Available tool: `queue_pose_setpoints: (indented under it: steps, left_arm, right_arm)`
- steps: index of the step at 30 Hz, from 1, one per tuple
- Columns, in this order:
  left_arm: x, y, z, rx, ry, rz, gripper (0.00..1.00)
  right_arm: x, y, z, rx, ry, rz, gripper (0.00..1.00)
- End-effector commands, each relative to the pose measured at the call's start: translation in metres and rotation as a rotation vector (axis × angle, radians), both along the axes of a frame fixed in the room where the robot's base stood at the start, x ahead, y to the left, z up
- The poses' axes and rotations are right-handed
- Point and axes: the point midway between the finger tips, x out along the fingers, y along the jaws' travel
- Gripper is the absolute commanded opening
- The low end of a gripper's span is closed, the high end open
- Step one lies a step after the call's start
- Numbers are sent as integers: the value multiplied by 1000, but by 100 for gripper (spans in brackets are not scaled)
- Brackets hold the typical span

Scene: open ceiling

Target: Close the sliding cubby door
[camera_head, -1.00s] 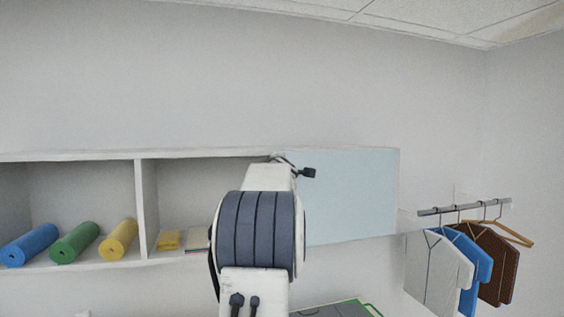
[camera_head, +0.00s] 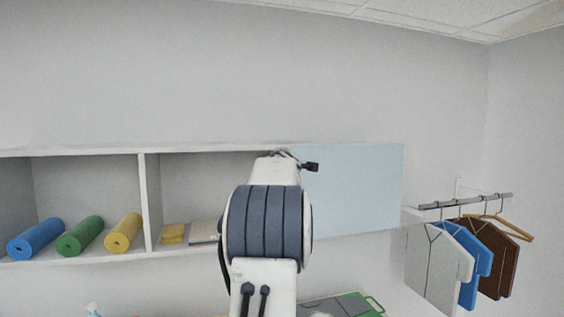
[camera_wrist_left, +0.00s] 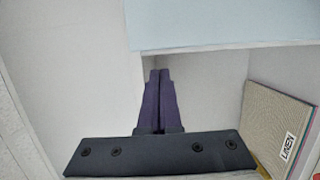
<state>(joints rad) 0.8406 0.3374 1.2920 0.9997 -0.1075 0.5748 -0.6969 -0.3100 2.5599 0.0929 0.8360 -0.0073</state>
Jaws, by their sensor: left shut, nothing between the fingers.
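The pale blue sliding door (camera_head: 352,190) covers the right end of the wall cubby (camera_head: 149,200); the compartment to its left stands open. In the head view my left arm covers the door's left part, and its gripper is hidden behind the arm. In the left wrist view my left gripper (camera_wrist_left: 160,74) is shut and empty, its dark purple fingers pointing toward the edge of the door (camera_wrist_left: 220,25). I cannot tell whether the fingertips touch the door. My right gripper is not in view.
Blue (camera_head: 36,239), green (camera_head: 80,236) and yellow (camera_head: 123,233) rolls lie in the left compartment. Yellow folded cloths (camera_head: 172,234) and a LINEN-labelled item (camera_wrist_left: 275,130) sit in the open one. Shirts (camera_head: 437,265) hang from a rail (camera_head: 465,201) at right.

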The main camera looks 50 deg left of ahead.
Motion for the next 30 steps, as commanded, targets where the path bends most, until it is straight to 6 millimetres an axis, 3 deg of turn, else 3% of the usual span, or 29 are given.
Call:
queue_pose_setpoints:
  steps: [2,9,15,26,30]
  left_arm:
    - [-8,2,-3,3,-2,-2,0]
    - [-41,-45,-1,3,-2,-4,0]
    - [-60,-69,0,2,0,-3,0]
    - [-66,-78,0,1,-1,-2,0]
    - [-58,-86,-6,2,18,-28,0]
  right_arm:
    - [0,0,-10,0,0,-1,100]
    - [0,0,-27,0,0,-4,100]
    - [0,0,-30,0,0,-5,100]
    - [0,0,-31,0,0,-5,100]
    - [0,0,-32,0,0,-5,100]
